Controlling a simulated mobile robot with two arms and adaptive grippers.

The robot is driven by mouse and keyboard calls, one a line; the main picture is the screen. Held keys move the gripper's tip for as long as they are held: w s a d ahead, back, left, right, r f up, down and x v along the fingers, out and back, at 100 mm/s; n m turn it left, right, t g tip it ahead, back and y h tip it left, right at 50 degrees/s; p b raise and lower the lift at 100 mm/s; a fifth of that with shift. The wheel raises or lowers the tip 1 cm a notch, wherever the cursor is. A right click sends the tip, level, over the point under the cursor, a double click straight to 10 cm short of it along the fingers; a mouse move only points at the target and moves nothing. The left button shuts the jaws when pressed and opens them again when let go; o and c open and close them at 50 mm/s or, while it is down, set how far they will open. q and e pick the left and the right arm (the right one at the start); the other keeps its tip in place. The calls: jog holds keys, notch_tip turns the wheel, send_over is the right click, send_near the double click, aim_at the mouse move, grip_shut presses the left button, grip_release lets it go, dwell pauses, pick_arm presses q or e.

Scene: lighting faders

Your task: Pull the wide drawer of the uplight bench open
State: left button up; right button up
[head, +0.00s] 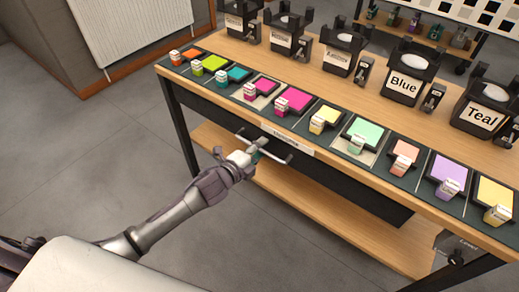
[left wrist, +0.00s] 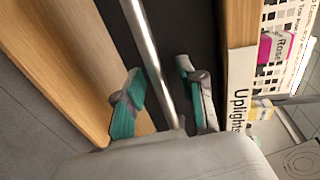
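The uplight bench (head: 300,105) has a wooden top and a dark wide drawer (head: 345,187) under its front edge. The drawer front looks flush with the bench. A metal bar handle (head: 279,158) stands out from it, below a white label. My left gripper (head: 256,148) is at this handle. In the left wrist view, my left gripper (left wrist: 163,98) is open, with one teal-padded finger on each side of the bar handle (left wrist: 151,50). A gap shows between the bar and the fingers. The dark drawer front (left wrist: 192,30) is behind. My right gripper is not in view.
Black holders, including the Blue (head: 404,86) and Teal (head: 482,116) ones, stand behind. A lower wooden shelf (head: 330,225) runs beneath the drawer. The grey floor (head: 90,160) before the bench is clear.

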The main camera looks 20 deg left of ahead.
pick_arm(q)
grip_shut()
jog(key=shift+s+d, duration=0.1)
dwell(0.4)
